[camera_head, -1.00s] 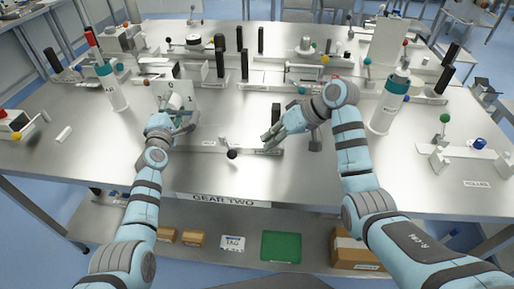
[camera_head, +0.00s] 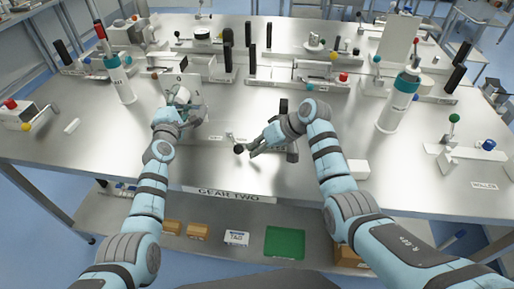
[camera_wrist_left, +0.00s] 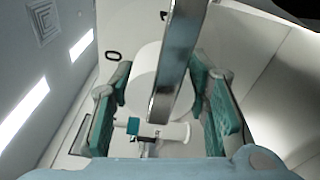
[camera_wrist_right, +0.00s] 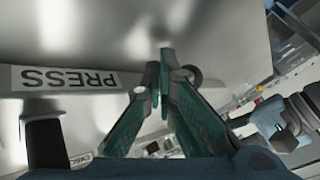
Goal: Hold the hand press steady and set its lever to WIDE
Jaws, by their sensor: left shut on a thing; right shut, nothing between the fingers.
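The hand press is a low grey assembly near the table's front middle. Its lever ends in a black ball (camera_head: 239,149), also in the right wrist view (camera_wrist_right: 194,75). A PRESS label (camera_wrist_right: 68,79) shows in the right wrist view. My right gripper (camera_head: 247,150) is shut and empty, its tips close beside the black ball; contact is unclear. My left gripper (camera_head: 190,107) is shut on a white cylindrical part (camera_wrist_left: 148,80) before a white plate marked 0 and 1. A metal bar crosses in front of it in the left wrist view. A WIDE mark is not readable.
A GEAR TWO label (camera_head: 230,194) is on the table's front edge. White bottles with teal bands stand left (camera_head: 121,80) and right (camera_head: 398,100). A small white block (camera_head: 357,169) lies right of my right arm. The front left tabletop is mostly clear.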

